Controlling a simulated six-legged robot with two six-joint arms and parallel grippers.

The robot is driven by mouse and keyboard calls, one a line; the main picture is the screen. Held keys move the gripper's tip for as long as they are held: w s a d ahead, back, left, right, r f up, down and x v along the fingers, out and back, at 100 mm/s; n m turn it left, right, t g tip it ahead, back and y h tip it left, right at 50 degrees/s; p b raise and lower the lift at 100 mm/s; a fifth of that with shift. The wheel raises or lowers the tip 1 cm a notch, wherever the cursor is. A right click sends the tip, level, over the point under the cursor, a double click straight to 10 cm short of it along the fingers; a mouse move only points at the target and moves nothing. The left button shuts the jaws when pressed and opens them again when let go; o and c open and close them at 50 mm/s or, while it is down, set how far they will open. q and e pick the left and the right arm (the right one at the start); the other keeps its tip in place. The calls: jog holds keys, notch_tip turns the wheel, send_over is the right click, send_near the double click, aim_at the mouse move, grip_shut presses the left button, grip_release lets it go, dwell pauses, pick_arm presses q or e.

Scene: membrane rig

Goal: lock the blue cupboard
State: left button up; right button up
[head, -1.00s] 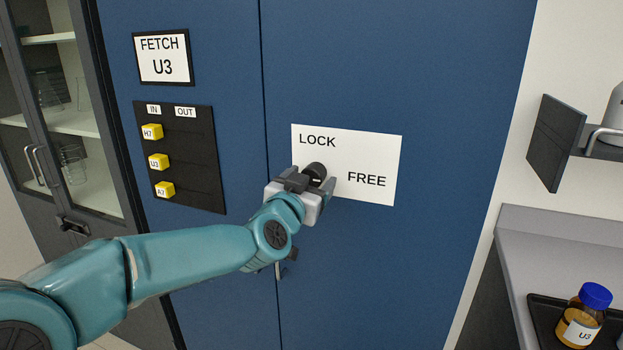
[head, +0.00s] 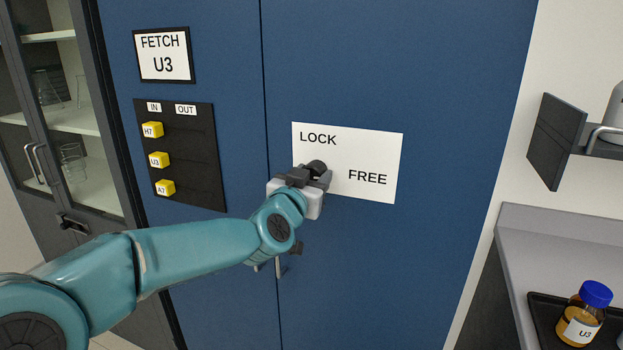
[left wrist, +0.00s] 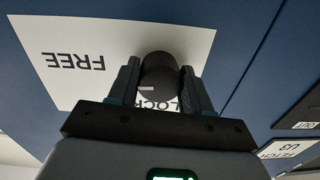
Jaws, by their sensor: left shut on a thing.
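The blue cupboard (head: 400,60) has its doors shut. A white plate (head: 378,152) on its right door reads LOCK at upper left and FREE at lower right. A black round knob (head: 317,169) sits on the plate between the words. My left gripper (head: 314,175) is at the knob. In the left wrist view the knob (left wrist: 159,75) sits between the two fingers of the left gripper (left wrist: 160,85), which are shut on it. A pale mark on the knob shows on its left side there. The fingers partly cover the plate. My right gripper is not in view.
A FETCH U3 sign (head: 163,55) and a black IN/OUT board (head: 195,165) with yellow tags are on the left door. A door handle (head: 279,266) hangs below my wrist. A glass cabinet (head: 70,110) stands left; a counter (head: 560,235) with a U3 bottle (head: 583,320) stands right.

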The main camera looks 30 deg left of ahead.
pick_arm(q)
jog(key=n+b, duration=0.1)
jog(key=n, duration=0.2)
jog(key=shift+f+n+b, duration=0.1)
jog(key=shift+n+b, duration=0.2)
jog(key=shift+n, duration=0.1)
jog(key=n+b, duration=0.1)
jog(key=n, duration=0.3)
jog(key=shift+d+n, duration=0.1)
jog(key=shift+n, duration=0.2)
jog(key=n+b, duration=0.2)
jog(key=n, duration=0.2)
jog(key=shift+r+n+b, duration=0.2)
jog(key=shift+n+b, duration=0.3)
jog(key=shift+n, duration=1.7)
jog(key=o, duration=1)
jog(key=shift+o, duration=0.2)
